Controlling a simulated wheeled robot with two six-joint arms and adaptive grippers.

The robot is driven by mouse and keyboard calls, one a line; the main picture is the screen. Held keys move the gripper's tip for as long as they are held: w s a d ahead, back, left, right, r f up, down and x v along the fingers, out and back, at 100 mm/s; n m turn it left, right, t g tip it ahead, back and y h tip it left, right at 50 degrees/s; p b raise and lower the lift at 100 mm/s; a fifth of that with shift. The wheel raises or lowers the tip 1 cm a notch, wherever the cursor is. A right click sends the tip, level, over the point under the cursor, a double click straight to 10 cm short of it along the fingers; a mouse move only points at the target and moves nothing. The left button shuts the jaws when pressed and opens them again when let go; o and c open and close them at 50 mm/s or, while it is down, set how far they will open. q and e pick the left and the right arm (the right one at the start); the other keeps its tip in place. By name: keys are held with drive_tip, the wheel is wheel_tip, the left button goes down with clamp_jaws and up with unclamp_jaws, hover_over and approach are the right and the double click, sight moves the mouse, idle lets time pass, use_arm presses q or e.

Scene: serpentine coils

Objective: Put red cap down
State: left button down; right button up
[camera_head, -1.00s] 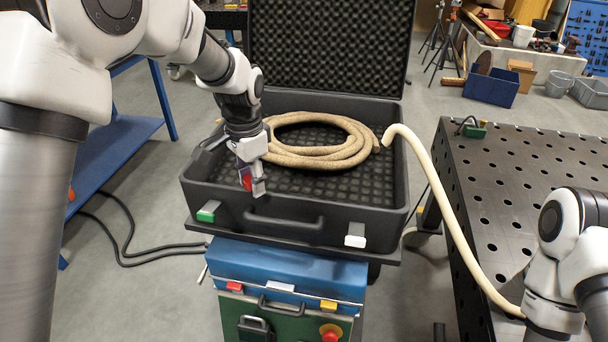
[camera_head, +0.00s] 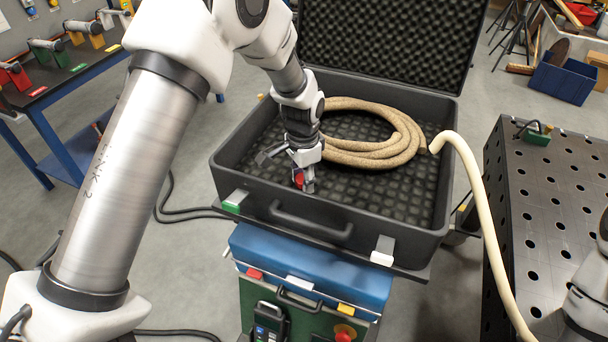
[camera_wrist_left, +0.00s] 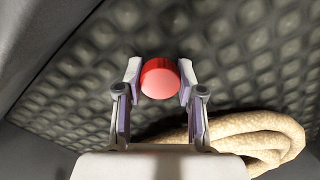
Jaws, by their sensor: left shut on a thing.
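The red cap (camera_wrist_left: 160,80) is between the two fingers of my left gripper (camera_wrist_left: 159,84) in the left wrist view, with dark egg-crate foam behind it. In the head view a small red part of the cap (camera_head: 298,179) shows at my left gripper (camera_head: 304,184), mostly hidden by the fingers. My left gripper is shut on the cap, over the front part of the open black case (camera_head: 385,222). I cannot tell whether the cap touches the foam. My right gripper is not in view; only part of my right arm shows at the right edge.
A coiled beige hose (camera_head: 372,158) lies in the case behind my left gripper; it also shows in the left wrist view (camera_wrist_left: 262,140). A pale hose (camera_head: 481,207) arches down beside a perforated black table (camera_head: 559,205). A blue workbench (camera_head: 62,150) stands at the left.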

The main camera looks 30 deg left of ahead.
use_arm(q)
drive_tip(key=shift+f, duration=0.1)
drive_tip(key=shift+s, duration=0.2)
drive_tip(key=shift+f, duration=0.25)
drive_tip(key=shift+s+f, duration=0.15)
drive_tip(key=shift+s, duration=0.1)
drive_tip(key=c, duration=0.9)
unclamp_jaws()
drive_tip(key=shift+c, duration=0.2)
drive_tip(key=shift+o, duration=1.1)
drive_tip(key=shift+f, duration=0.15)
drive_tip(key=shift+w+f, duration=0.1)
drive_tip(key=shift+w, duration=0.15)
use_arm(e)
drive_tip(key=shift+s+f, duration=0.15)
